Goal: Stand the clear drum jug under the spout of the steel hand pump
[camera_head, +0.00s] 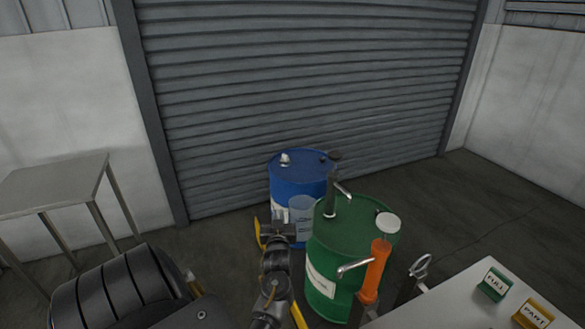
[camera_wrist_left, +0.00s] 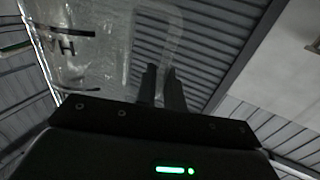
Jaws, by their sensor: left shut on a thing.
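The clear drum jug (camera_head: 302,214) is upright or nearly so, in front of the blue drum and left of the green drum. My left gripper (camera_head: 278,232) is shut on it from the left. In the left wrist view, the see-through jug (camera_wrist_left: 85,55) carries dark printed marks, and the gripper's fingers (camera_wrist_left: 163,88) meet the lower part of its handle. A steel hand pump (camera_head: 331,192) rises from the green drum's top. Its short spout (camera_head: 343,188) points right, away from the jug. The jug is not under this spout. My right gripper is not in view.
The blue drum (camera_head: 290,172) stands behind the green drum (camera_head: 330,250). An orange pump (camera_head: 376,268) with a steel spout stands in front. A pale bench (camera_head: 455,305) at lower right bears green and yellow label blocks. A steel table (camera_head: 50,185) stands left.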

